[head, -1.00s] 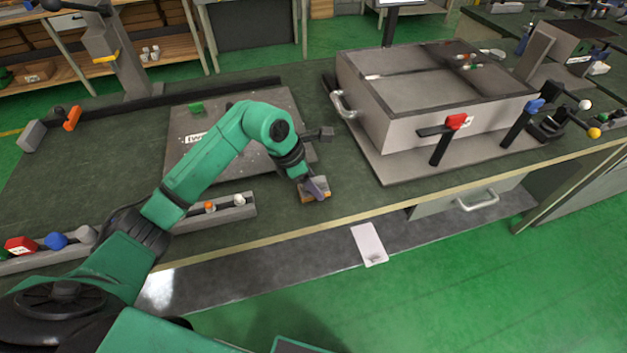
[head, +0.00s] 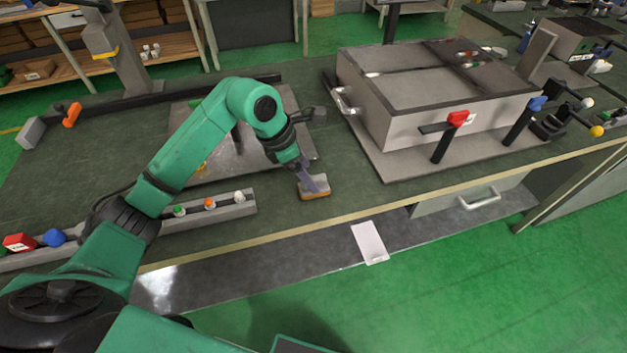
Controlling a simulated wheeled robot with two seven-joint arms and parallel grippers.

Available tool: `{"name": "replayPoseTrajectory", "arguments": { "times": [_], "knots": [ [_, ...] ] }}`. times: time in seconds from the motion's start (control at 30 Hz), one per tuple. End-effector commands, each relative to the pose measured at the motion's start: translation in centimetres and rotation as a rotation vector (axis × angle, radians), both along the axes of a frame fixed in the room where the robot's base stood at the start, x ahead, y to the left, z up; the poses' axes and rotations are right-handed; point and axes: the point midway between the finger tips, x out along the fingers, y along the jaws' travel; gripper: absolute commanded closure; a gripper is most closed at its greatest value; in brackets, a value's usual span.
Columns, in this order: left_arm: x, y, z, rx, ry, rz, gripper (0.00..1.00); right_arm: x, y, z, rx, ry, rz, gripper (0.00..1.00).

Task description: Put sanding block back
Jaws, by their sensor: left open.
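The sanding block (head: 323,187), grey on top with an orange-brown underside, lies on the green bench top near its front edge. My left gripper (head: 312,183) is at the block, reaching down from the upper left, with its purple-grey fingers in front of part of it. The jaws are open. I cannot tell whether a fingertip touches the block. My right gripper is not in view.
A grey plate (head: 305,150) lies behind my left arm. A large grey metal box (head: 410,125) with a handle stands to the right. A rail with coloured knobs (head: 230,207) runs along the front left. Bare bench surrounds the block.

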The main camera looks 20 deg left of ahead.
Motion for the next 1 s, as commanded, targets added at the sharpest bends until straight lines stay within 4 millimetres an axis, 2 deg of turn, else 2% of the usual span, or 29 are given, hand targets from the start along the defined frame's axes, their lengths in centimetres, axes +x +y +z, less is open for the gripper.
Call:
{"name": "replayPoseTrajectory", "arguments": {
  "times": [0.2,0.3,0.43,0.83,1.0],
  "knots": [
    [-1.1,1.9,5.2,0.001,-0.004,0.001,0.16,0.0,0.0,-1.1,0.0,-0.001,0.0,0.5],
    [-1.5,2.3,6.5,0.0,-0.001,0.0,0.16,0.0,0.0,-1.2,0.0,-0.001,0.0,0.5],
    [-1.6,2.5,7.1,0.0,0.0,0.0,0.16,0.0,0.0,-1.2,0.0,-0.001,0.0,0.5],
    [-1.6,2.5,7.2,0.0,0.0,-0.001,0.16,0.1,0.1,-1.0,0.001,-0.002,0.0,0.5],
    [-1.6,2.5,10.5,0.0,0.0,-0.001,0.16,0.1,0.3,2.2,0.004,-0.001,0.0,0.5]
  ]
}}
